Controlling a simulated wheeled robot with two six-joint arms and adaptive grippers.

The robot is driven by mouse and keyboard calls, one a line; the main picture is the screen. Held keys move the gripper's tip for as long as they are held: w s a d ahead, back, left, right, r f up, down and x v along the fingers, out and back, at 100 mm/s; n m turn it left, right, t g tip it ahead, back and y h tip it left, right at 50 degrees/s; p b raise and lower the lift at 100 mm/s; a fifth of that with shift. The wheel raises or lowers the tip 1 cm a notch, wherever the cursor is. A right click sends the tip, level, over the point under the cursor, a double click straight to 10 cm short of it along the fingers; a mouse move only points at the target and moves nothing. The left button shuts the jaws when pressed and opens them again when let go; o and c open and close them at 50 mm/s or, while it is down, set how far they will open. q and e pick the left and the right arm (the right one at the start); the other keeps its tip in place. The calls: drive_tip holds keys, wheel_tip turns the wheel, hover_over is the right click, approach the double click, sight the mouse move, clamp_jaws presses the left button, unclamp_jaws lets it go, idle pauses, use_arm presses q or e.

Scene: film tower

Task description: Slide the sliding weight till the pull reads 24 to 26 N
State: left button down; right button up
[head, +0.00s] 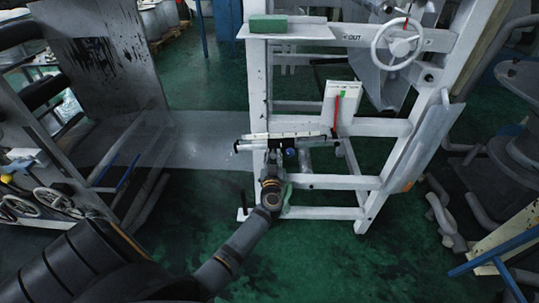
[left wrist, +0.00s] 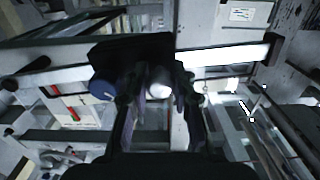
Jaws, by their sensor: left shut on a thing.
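The sliding weight (head: 283,143) is a dark block on a pale, ruled beam (head: 312,134) across the front of the white frame. In the left wrist view the dark block (left wrist: 130,58) shows large, with a blue knob (left wrist: 102,90) at its left and a pale round knob (left wrist: 158,82). My left gripper (head: 273,161) is below the block, its fingers shut around the pale knob. A white gauge plate (head: 331,100) stands behind the beam's right part. Its red pointer (head: 335,116) stands near upright, beside and below a green mark (head: 342,94). Figures are too small to read. My right gripper is out of view.
The white frame (head: 258,85) carries a handwheel (head: 397,44) at upper right and a shelf with a green block (head: 268,24). Lower rails (head: 330,182) run beneath the beam. Green floor (head: 320,255) is open in front. Grey machinery stands left and right.

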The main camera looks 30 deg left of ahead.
use_arm(q)
drive_tip(key=w+d, duration=0.1)
drive_tip(key=d, duration=0.2)
drive_tip(key=w+d+p, duration=0.1)
drive_tip(key=shift+w+d+r, duration=0.15)
drive_tip(key=shift+w+r, duration=0.15)
drive_tip(key=shift+r, duration=0.05)
drive_tip(key=c, duration=1.1)
unclamp_jaws()
approach(287, 154)
drive_tip(key=x, duration=0.2)
drive_tip(key=shift+f, duration=0.2)
